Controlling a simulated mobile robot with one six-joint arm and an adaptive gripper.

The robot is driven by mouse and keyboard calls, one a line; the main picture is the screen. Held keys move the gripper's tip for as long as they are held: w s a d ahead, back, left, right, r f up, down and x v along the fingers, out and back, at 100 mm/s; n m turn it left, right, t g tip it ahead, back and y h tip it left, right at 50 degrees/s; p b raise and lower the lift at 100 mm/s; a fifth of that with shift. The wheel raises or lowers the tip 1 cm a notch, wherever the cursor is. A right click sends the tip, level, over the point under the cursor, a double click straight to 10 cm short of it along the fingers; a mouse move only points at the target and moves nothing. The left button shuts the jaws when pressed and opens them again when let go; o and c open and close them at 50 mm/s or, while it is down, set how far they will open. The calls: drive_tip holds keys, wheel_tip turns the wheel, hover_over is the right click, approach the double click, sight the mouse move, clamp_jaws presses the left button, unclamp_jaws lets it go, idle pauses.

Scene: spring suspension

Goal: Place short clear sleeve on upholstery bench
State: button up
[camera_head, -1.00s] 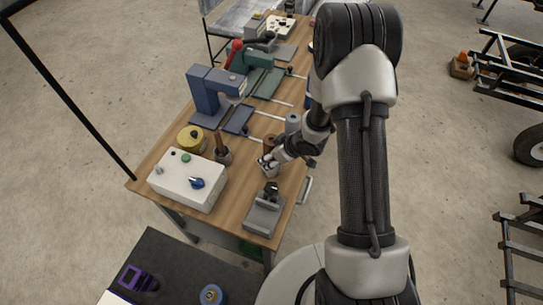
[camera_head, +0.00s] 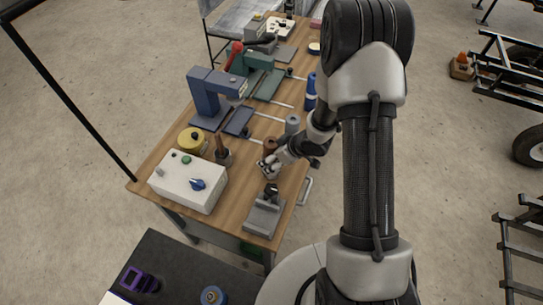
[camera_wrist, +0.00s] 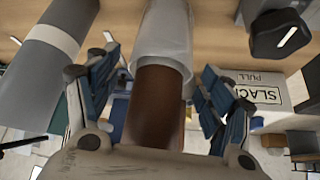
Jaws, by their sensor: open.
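A short pale, see-through sleeve (camera_wrist: 162,40) shows at the top middle of the wrist view, around part of a brown cylinder (camera_wrist: 153,110). My gripper (camera_wrist: 160,98) is open, with one blue-padded finger on each side of the brown cylinder and gaps visible. In the head view my gripper (camera_head: 269,164) is low over the wooden upholstery bench (camera_head: 174,160), at its right side.
A grey cylinder (camera_head: 292,124) stands close by; a grey cylinder with a white band (camera_wrist: 48,55) is left in the wrist view. A box marked SLACK PULL (camera_wrist: 258,90) is right. A white control box (camera_head: 187,181) and grey device (camera_head: 265,214) stand nearer. A blue bottle (camera_head: 311,92) stands farther back.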

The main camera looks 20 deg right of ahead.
drive_tip(key=s+d+r+m+t+h+p, duration=0.1)
drive_tip(key=s+d+r+m+h+p, duration=0.25)
drive_tip(key=r, duration=1.15)
drive_tip(key=s+d+r+m+h, duration=0.1)
drive_tip(key=s+d+r+h, duration=0.4)
drive_tip(key=r, duration=0.9)
drive_tip(key=s+a+r+m+g+y, duration=0.1)
drive_tip(key=s+a+r, duration=0.3)
drive_tip(key=s, duration=0.5)
drive_tip(key=s+a+r+m+y, duration=0.1)
drive_tip(key=s+a+r+y, duration=0.2)
drive_tip(key=s, duration=0.5)
drive_tip(key=shift+s+a+r+m+g+y, duration=0.4)
drive_tip(key=shift+a+r, duration=0.15)
drive_tip(key=shift+a, duration=0.35)
wheel_tip(320, 180, down, 7)
drive_tip(key=b, duration=0.7)
